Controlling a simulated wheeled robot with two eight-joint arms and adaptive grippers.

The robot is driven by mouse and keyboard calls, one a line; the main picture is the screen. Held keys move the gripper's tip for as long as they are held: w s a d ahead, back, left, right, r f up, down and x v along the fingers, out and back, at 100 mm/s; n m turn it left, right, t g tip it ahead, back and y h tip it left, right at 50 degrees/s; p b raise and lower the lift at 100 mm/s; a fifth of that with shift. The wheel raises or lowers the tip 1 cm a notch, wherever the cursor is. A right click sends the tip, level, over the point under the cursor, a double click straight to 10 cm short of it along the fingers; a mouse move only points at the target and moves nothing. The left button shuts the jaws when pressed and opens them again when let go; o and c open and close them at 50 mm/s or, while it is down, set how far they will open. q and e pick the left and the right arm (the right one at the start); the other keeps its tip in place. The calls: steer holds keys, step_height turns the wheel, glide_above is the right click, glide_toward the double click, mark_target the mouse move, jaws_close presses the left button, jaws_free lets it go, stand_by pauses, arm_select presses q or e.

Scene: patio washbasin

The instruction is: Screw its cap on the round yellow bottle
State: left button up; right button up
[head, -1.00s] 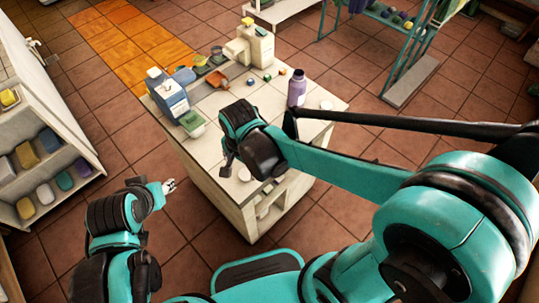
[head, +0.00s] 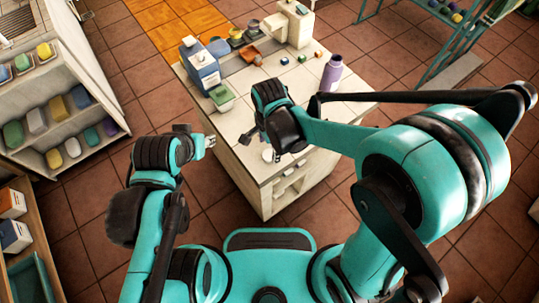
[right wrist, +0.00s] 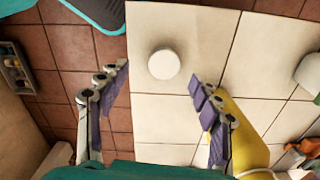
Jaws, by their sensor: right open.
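A round white cap (right wrist: 164,64) lies flat on the pale tiled counter (right wrist: 177,20) in the right wrist view. It also shows in the head view (head: 268,155), near the counter's front edge. My right gripper (head: 261,147) is over this edge; its fingers are spread and empty, with the cap framed between and beyond the tips. A yellow rounded object (right wrist: 243,118), apparently the bottle, is partly behind the finger on the right; I cannot tell its full shape or pose. In the head view it is not visible. My left gripper (head: 208,142) is left of the counter; its fingers are unclear.
A purple bottle (head: 331,73) stands at the counter's right. A blue-and-white bottle (head: 200,66), a green-topped tub (head: 221,97) and a beige dispenser (head: 297,27) stand at left and back. A shelf unit (head: 60,125) is on the left. The counter's middle is fairly clear.

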mark_target(269, 155)
steer(key=f+b, duration=0.2)
steer(key=f, duration=0.1)
steer(key=w+f, duration=0.1)
steer(key=f, duration=0.1)
steer(key=shift+f+b, duration=0.25)
steer(key=shift+b, duration=0.15)
steer(key=shift+s+r, duration=0.1)
steer(key=c, duration=0.8)
